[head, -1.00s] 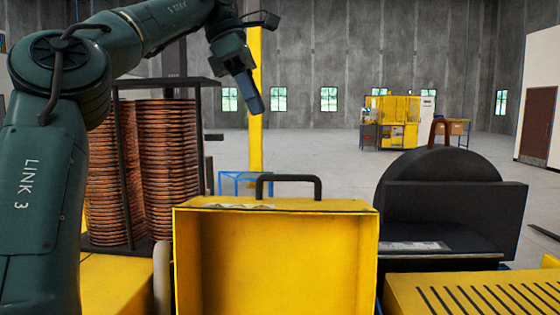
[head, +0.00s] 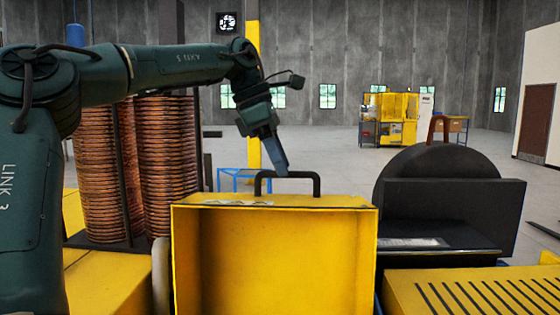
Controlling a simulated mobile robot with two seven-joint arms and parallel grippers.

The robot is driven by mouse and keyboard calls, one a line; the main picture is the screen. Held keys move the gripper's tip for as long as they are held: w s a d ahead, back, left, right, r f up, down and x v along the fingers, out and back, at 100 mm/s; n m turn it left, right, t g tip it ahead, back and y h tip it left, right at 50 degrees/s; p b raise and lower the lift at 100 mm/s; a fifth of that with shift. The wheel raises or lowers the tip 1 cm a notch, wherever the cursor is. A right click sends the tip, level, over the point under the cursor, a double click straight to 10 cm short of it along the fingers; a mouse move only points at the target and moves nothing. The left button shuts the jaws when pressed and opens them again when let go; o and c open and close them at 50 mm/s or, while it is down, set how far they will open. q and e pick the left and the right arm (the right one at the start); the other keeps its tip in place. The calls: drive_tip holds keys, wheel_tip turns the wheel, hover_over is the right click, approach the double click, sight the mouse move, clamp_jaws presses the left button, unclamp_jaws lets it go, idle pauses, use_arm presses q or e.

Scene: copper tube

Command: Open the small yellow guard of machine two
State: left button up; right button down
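The small yellow guard (head: 275,262) stands in the centre foreground. It is a yellow box shape with a black bar handle (head: 318,184) on its top edge. My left gripper (head: 280,160) points down with its blue fingers just above the handle's left end. The fingers overlap the handle's top in the picture, and I cannot tell whether they touch it. They show as one narrow shape, so their opening cannot be read. My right gripper is not in view.
Copper coils (head: 165,165) stand on a dark rack at the left, behind my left arm. A black rounded machine housing (head: 440,170) stands right of the guard, with a slotted yellow cover (head: 480,295) in front. A yellow post (head: 253,95) rises behind.

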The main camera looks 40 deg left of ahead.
use_arm(q)
drive_tip(key=shift+w+f, duration=0.1)
drive_tip(key=shift+f, duration=0.2)
drive_tip(key=shift+c, duration=0.3)
clamp_jaws()
